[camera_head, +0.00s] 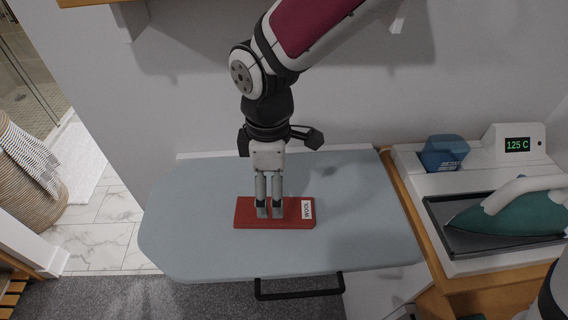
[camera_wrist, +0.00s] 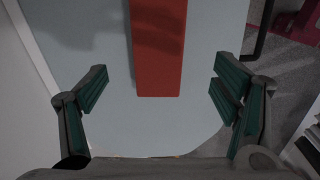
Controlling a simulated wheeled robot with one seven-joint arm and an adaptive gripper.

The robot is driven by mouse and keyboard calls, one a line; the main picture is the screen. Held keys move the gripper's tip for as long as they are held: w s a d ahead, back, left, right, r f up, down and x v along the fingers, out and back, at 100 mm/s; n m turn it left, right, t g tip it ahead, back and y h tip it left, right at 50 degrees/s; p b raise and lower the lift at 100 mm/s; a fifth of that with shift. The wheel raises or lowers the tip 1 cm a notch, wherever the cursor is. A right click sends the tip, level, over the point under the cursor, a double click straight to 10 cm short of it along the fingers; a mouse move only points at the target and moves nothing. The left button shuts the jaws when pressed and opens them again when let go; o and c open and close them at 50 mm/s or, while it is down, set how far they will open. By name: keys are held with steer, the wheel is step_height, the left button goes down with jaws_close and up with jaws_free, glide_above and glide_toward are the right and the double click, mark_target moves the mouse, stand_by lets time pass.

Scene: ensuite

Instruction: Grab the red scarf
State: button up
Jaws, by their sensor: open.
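The red scarf (camera_head: 275,213) lies folded flat as a long block on the grey-blue ironing board (camera_head: 190,235). A white label reading "WOOL" (camera_head: 307,209) is on its right end. My gripper (camera_head: 269,212) points down over the scarf, near its middle in the head view, and hides part of it. In the wrist view the scarf (camera_wrist: 158,50) runs up from the centre to the top edge. The open fingers (camera_wrist: 160,92) stand wide apart on either side of its near end, with nothing between them touching. The exact height above the scarf is hard to tell.
To the right, a teal iron (camera_head: 508,215) rests on a dark plate in a white station with a "125 C" display (camera_head: 516,145) and a blue container (camera_head: 444,153). A wall stands behind the board. A woven basket (camera_head: 22,175) with a striped towel is at far left.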

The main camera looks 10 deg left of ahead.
mark_target(299, 212)
steer(key=shift+w+d+f, duration=0.1)
steer(key=shift+d+f, duration=0.05)
steer(key=shift+f, duration=1.85)
steer(key=shift+w+d+f, duration=0.1)
steer(key=shift+d+f, duration=0.05)
steer(key=shift+f, duration=1.8)
steer(key=c, duration=1.3)
